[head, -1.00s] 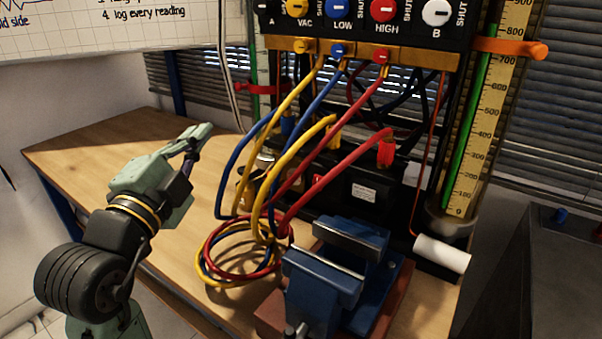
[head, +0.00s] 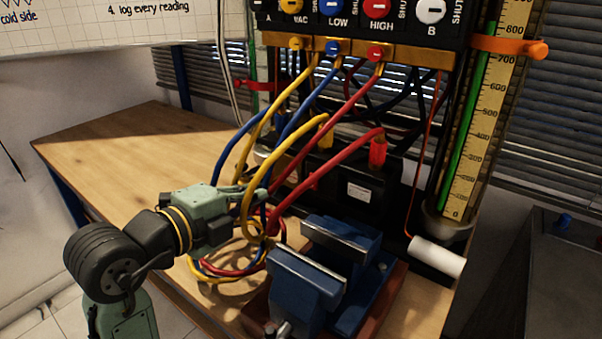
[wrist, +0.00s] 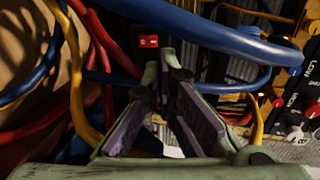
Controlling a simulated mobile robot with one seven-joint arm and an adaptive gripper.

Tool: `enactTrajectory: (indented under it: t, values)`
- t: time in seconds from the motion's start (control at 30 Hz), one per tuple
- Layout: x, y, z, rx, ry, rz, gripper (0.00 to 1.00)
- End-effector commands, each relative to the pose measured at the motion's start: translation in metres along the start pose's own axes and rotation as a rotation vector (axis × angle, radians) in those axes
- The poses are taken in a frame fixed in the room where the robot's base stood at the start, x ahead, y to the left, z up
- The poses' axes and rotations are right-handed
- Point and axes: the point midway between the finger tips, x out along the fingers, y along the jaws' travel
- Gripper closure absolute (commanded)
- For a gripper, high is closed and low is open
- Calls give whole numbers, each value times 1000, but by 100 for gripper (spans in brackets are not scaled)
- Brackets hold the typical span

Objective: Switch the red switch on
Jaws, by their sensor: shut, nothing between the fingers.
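The red switch (wrist: 149,41) is a small red rocker in a black housing, at the top middle of the wrist view, just beyond my fingertips. Whether it is on or off I cannot tell. In the head view hoses largely hide it. My gripper (wrist: 165,76) is shut and empty, its tips pointing toward the switch with no visible contact. In the head view my gripper (head: 264,192) is among the hoses, left of the black box (head: 365,190).
Yellow (head: 290,122), blue (head: 228,150) and red hoses (head: 335,160) loop around my gripper. In the wrist view a blue hose (wrist: 215,38) crosses close by. A blue vise (head: 310,280) stands in front. The bench's left part (head: 130,150) is clear.

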Motion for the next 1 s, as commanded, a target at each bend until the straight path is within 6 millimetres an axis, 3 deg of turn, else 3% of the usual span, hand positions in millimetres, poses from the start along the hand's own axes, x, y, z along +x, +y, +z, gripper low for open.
enactTrajectory:
  t: [0.4,0.6,0.8,1.0]
  values:
    - [84,-3,-1,-3,5,2,100]
    - [115,-3,-1,-2,3,2,100]
    - [129,-1,-1,-1,2,1,100]
    - [130,0,0,0,0,0,100]
